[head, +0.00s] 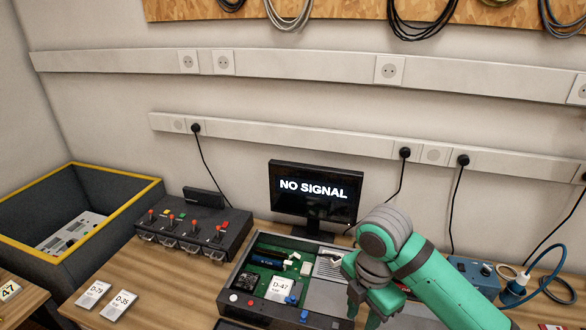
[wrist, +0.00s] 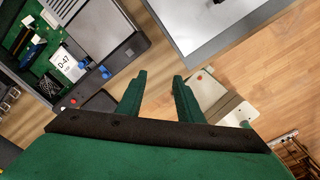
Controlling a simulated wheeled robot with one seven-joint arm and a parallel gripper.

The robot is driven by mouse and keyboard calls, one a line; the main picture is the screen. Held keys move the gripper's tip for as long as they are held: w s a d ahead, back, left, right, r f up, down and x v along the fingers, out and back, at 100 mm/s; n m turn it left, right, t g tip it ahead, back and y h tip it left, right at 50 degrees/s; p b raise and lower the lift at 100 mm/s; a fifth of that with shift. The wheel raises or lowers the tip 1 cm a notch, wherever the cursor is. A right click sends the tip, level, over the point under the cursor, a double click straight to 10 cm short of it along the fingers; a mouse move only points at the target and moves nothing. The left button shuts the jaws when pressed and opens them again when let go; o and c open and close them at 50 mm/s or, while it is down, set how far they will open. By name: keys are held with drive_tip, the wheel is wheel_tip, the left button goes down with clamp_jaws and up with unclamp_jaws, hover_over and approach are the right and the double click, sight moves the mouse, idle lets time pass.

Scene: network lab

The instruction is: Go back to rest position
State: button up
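My gripper (wrist: 159,76) shows in the wrist view with its two green fingers apart and nothing between them. In the head view my green and grey arm comes in from the lower right, and the gripper end (head: 372,308) points down over the right part of the open device case (head: 262,240). The fingertips are not clear in that view. The case, with a green board and a label D-47 (head: 281,288), also shows at the upper left of the wrist view (wrist: 112,62), apart from the fingers.
A monitor (head: 315,194) reading NO SIGNAL stands behind the case. A switch box (head: 193,230) with red-tipped levers stands to the left, beside a dark yellow-rimmed bin (head: 112,226). A blue box (head: 474,272) with cables lies behind my arm. Label cards (head: 118,305) lie front left.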

drive_tip(key=w+a+m+t+y, duration=0.3)
drive_tip(key=a+m+t+y, duration=0.1)
drive_tip(key=a, duration=0.6)
drive_tip(key=w+a+r+m+t+y, duration=0.1)
drive_tip(key=w+a+m+t+y, duration=0.3)
drive_tip(key=a, duration=0.6)
drive_tip(key=w+a+m+t+y, duration=0.3)
drive_tip(key=a+m+t, duration=0.2)
drive_tip(key=a, duration=0.5)
drive_tip(key=s+d+f+m+t+h, duration=0.2)
drive_tip(key=s+d+f+m+h, duration=0.3)
drive_tip(key=s+f, duration=0.3)
drive_tip(key=s+d+f+m+t+h, duration=0.15)
drive_tip(key=s+f+m+h, duration=0.25)
drive_tip(key=s+f+m, duration=0.4)
drive_tip(key=s+d+n+h, duration=0.1)
drive_tip(key=s+d, duration=0.3)
drive_tip(key=s, duration=0.7)
drive_tip(key=s+d+f+n+g+h, duration=0.1)
drive_tip(key=s+d, duration=0.3)
drive_tip(key=s, duration=0.7)
drive_tip(key=shift+s+d, duration=0.25)
drive_tip(key=shift+d, duration=0.15)
